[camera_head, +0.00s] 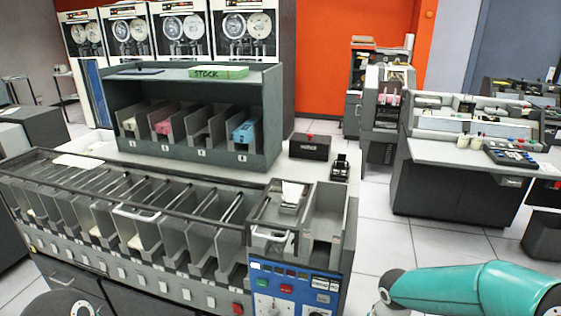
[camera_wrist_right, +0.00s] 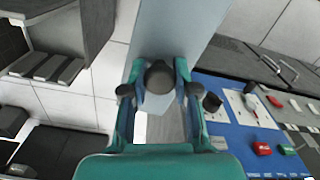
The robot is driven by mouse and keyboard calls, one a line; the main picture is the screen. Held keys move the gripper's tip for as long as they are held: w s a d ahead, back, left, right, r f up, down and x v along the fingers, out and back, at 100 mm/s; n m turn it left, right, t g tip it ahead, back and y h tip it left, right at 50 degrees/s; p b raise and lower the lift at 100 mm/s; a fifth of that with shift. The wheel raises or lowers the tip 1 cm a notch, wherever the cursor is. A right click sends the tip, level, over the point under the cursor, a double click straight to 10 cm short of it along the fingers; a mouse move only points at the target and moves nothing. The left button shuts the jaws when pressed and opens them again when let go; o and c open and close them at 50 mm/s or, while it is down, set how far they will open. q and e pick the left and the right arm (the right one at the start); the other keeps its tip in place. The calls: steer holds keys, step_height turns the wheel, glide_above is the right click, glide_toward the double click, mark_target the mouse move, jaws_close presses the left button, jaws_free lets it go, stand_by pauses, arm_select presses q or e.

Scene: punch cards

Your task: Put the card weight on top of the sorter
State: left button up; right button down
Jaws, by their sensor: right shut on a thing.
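The sorter (camera_head: 345,222) stands across the front of the head view, with a row of pockets and a blue control panel (camera_head: 290,288) at its right end. My right gripper (camera_wrist_right: 158,95) shows in the wrist view, shut on the card weight (camera_wrist_right: 158,77), of which a dark round knob shows between the fingers. The rest of the weight is mostly hidden by the gripper. The sorter's blue panel (camera_wrist_right: 238,108) lies right of the gripper in that view. Only the teal right arm shows in the head view, at the lower right. My left gripper is not in view.
A grey card rack (camera_head: 190,157) with a green STOCK box (camera_head: 218,72) stands behind the sorter. A dark box (camera_head: 310,147) and a small black device (camera_head: 340,167) sit beside it. Another grey machine (camera_head: 480,150) stands at the right. White floor lies between.

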steer(key=shift+w+a+f, duration=0.3)
steer(key=shift+w+a, duration=0.15)
steer(key=shift+w, duration=0.2)
steer(key=shift+w+a+f, duration=0.25)
steer(key=shift+w+a, duration=0.2)
steer(key=shift+w, duration=0.4)
steer(key=shift+a+r, duration=0.1)
steer(key=shift+r, duration=0.05)
